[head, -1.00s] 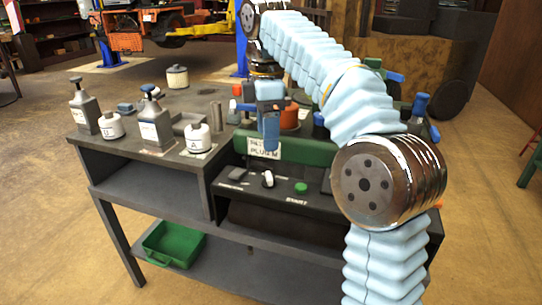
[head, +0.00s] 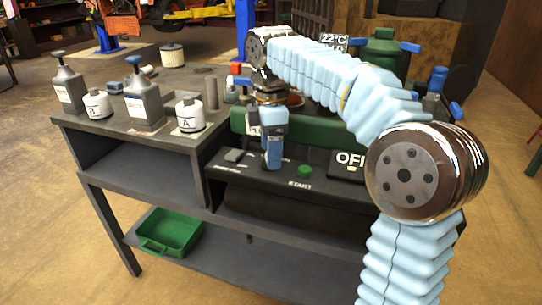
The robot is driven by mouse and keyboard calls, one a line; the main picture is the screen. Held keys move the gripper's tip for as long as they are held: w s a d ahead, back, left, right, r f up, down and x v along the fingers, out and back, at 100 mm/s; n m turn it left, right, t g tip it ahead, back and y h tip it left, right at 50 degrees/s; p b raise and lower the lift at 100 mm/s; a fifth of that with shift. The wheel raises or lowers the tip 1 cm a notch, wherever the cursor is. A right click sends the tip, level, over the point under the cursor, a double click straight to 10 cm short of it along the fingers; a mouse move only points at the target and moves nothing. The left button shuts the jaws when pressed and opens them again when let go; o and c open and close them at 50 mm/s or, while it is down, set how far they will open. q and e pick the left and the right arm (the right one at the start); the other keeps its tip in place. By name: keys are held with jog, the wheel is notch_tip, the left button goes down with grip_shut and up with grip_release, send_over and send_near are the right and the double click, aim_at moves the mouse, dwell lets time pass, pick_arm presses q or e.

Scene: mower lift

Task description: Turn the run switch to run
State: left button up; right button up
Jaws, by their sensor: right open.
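My right gripper (head: 272,162) points down with its blue fingers at the black control panel (head: 252,183). It covers the spot where the run switch sits, so the switch knob is hidden and I cannot tell its angle or whether the fingers touch it. The fingers look close together from this side, but the gripper is open. A dark display (head: 348,163) on the panel reads "OF", its right end hidden by my arm. My left gripper is not in view.
A green start button (head: 305,171) sits right of my fingers. A green housing (head: 310,132) stands behind the panel. Bottles, including jar A (head: 190,116) and jar B (head: 97,104), stand on the bench at left. A green tray (head: 168,231) lies on the lower shelf.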

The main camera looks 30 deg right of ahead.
jog(key=shift+f, duration=0.45)
jog(key=shift+c, duration=0.5)
jog(key=c, duration=1)
jog(key=shift+o, duration=0.2)
